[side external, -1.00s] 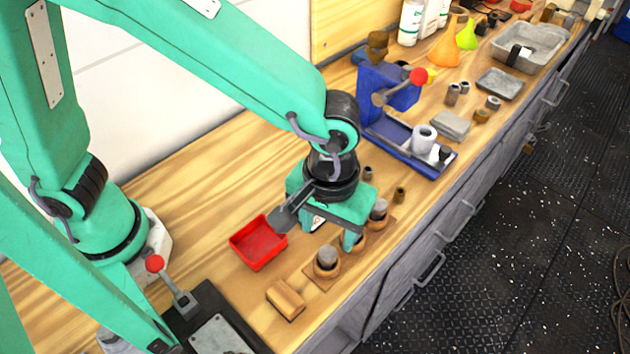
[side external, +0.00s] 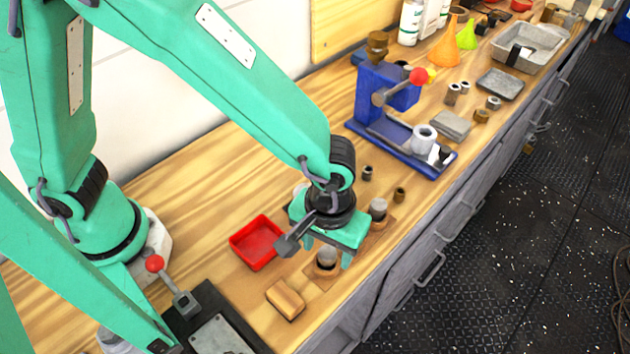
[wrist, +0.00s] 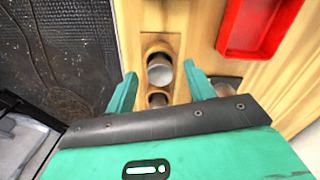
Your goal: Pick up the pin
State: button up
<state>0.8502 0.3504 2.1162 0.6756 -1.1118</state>
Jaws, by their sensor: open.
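A grey round-topped pin (side external: 327,255) stands upright in a brown collar on a wooden strip near the bench's front edge. In the wrist view its grey top (wrist: 160,72) shows between my fingers. A similar grey-topped piece (side external: 379,207) stands at the strip's far end. My green gripper (side external: 327,252) is open, pointing down over the near pin, one finger on each side. In the wrist view both fingers (wrist: 160,78) appear apart from the pin. The middle of the strip is hidden behind my gripper in the side view.
A red tray (side external: 277,237) lies just left of my gripper. A wooden block (side external: 285,299) lies in front. A blue press (side external: 385,100) and small metal bushings (side external: 400,195) stand farther back. The bench's front edge is close on the right.

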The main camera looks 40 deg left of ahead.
aim_at(327, 246)
dwell(0.5)
jog(key=c, duration=1.1)
jog(key=shift+r, duration=5)
jog(key=w+a+n, duration=0.2)
jog(key=a, duration=0.2)
jog(key=w+a+r+n, duration=0.1)
jog(key=w+a+n, duration=0.1)
jog(key=a, duration=0.2)
jog(key=w+a+n, duration=0.2)
jog(key=w+a, duration=0.1)
jog(key=a, duration=0.1)
jog(key=shift+r, duration=0.35)
